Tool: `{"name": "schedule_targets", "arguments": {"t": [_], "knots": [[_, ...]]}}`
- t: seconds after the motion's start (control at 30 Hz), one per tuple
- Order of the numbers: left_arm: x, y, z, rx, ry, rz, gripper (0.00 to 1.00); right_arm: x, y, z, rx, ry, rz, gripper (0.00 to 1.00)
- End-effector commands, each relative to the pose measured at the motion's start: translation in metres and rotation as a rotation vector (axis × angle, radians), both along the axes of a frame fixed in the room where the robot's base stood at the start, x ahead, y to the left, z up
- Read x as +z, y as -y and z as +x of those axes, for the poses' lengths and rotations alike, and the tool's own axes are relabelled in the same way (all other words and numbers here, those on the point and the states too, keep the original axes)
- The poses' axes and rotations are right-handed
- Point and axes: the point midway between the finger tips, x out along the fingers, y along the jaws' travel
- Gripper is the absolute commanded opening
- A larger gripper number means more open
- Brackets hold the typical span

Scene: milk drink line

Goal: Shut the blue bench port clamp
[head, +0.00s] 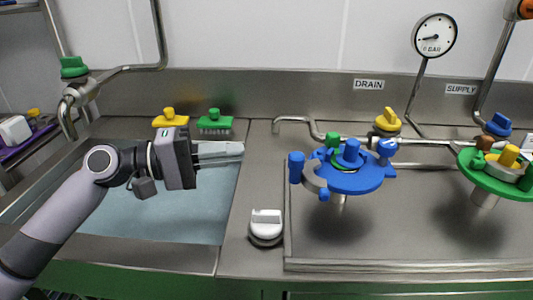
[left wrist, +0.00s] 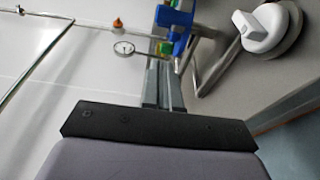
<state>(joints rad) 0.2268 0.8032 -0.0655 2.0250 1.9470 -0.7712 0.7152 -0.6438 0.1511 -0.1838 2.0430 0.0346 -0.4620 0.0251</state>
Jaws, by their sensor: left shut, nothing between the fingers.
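The blue bench port (head: 350,181) is a blue disc on a short metal stem, right of the middle in the head view. A grey curved clamp arm (head: 314,182) with an upright blue handle (head: 297,168) stands out from its left side, apparently swung outward. My left gripper (head: 238,152) is shut and empty, above the sink and left of the handle, with a clear gap between them. In the left wrist view, the blue port (left wrist: 173,22) shows at the top beyond the gripper fingers (left wrist: 164,88), partly cut off. My right gripper is not in view.
A green port (head: 496,176) stands at far right. Yellow (head: 170,118) and green (head: 215,122) brushes lie behind the sink (head: 190,215). A bent steel pipe (head: 295,121) runs behind the blue port.

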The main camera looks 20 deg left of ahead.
Motion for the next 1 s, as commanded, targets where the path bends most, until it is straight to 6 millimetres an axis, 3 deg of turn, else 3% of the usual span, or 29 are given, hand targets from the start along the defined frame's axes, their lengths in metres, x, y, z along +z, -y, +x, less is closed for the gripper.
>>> {"name": "schedule_targets", "arguments": {"t": [0.23, 0.5, 1.0], "knots": [[0.003, 0.033, 0.017, -0.002, 0.002, 0.000, 0.00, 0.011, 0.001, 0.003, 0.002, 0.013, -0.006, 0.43], [0.001, 0.064, 0.007, -0.002, -0.001, 0.001, 0.00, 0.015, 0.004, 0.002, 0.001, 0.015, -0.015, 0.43], [0.000, 0.068, 0.006, 0.000, 0.000, 0.000, 0.00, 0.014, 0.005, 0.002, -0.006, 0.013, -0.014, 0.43]]}}
